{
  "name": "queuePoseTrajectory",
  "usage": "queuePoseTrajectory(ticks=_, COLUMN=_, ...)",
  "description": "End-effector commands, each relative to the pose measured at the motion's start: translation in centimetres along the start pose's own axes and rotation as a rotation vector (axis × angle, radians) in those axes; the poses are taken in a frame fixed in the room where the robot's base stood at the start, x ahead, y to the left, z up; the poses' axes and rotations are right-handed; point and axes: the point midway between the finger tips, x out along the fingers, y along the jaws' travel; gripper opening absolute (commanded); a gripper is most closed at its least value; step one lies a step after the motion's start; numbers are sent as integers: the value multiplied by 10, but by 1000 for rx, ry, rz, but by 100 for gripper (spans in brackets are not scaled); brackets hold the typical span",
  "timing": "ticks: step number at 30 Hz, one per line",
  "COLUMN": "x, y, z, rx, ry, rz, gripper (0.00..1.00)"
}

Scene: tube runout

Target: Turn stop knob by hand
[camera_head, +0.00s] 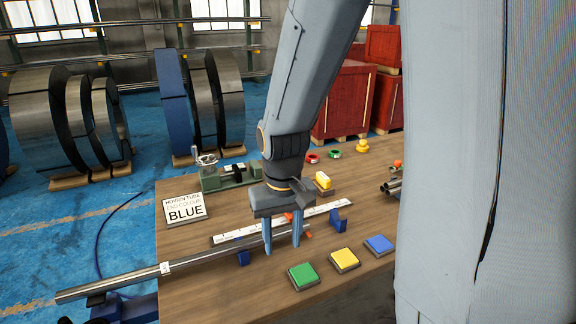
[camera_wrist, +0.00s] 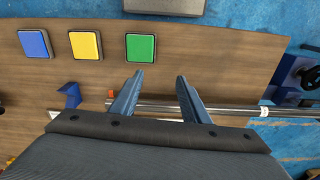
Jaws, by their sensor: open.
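The stop knob is not clearly identifiable; a small orange piece (camera_head: 308,236) beside the ruler is the likeliest match. It also shows in the wrist view (camera_wrist: 111,93), just left of the left finger. A second orange bit (camera_head: 289,217) shows behind my gripper. My gripper (camera_head: 282,246) is open, fingers pointing down over the tube, with nothing seen between them. The wrist view shows its spread fingers (camera_wrist: 160,76) across the line of the metal tube (camera_wrist: 235,109). The tube (camera_head: 120,282) runs to the lower left. The ruler (camera_head: 232,236) lies behind the fingers.
Green (camera_head: 303,276), yellow (camera_head: 344,259) and blue (camera_head: 380,244) pads lie along the front. A blue support (camera_head: 338,221) stands right of the fingers. A sign (camera_head: 185,208) reads BLUE. A green vise-like device (camera_head: 222,177) stands behind. Metal tubes (camera_head: 391,186) lie at right.

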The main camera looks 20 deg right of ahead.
Motion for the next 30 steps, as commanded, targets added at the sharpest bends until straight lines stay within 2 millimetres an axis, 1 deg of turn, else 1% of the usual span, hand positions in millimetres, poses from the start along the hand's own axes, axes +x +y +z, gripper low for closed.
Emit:
queuePoseTrajectory(ticks=1, x=-13, y=6, z=-21, rx=40, ry=-5, rz=1, gripper=42)
queuePoseTrajectory(ticks=2, x=-17, y=10, z=-34, rx=66, ry=-8, rz=2, gripper=42)
queuePoseTrajectory(ticks=3, x=-22, y=17, z=-53, rx=105, ry=-11, rz=3, gripper=42)
queuePoseTrajectory(ticks=5, x=-28, y=27, z=-80, rx=163, ry=-17, rz=4, gripper=42)
queuePoseTrajectory(ticks=6, x=-31, y=35, z=-97, rx=202, ry=-21, rz=5, gripper=42)
queuePoseTrajectory(ticks=9, x=-36, y=54, z=-135, rx=289, ry=-28, rz=8, gripper=42)
queuePoseTrajectory(ticks=12, x=-36, y=72, z=-164, rx=362, ry=-35, rz=10, gripper=42)
queuePoseTrajectory(ticks=13, x=-36, y=76, z=-171, rx=379, ry=-37, rz=10, gripper=42)
queuePoseTrajectory(ticks=15, x=-35, y=85, z=-184, rx=414, ry=-39, rz=11, gripper=42)
queuePoseTrajectory(ticks=18, x=-34, y=93, z=-196, rx=446, ry=-41, rz=12, gripper=42)
queuePoseTrajectory(ticks=23, x=-28, y=97, z=-202, rx=461, ry=-42, rz=13, gripper=42)
queuePoseTrajectory(ticks=26, x=-21, y=97, z=-201, rx=461, ry=-43, rz=13, gripper=42)
queuePoseTrajectory(ticks=30, x=-6, y=97, z=-201, rx=460, ry=-43, rz=13, gripper=42)
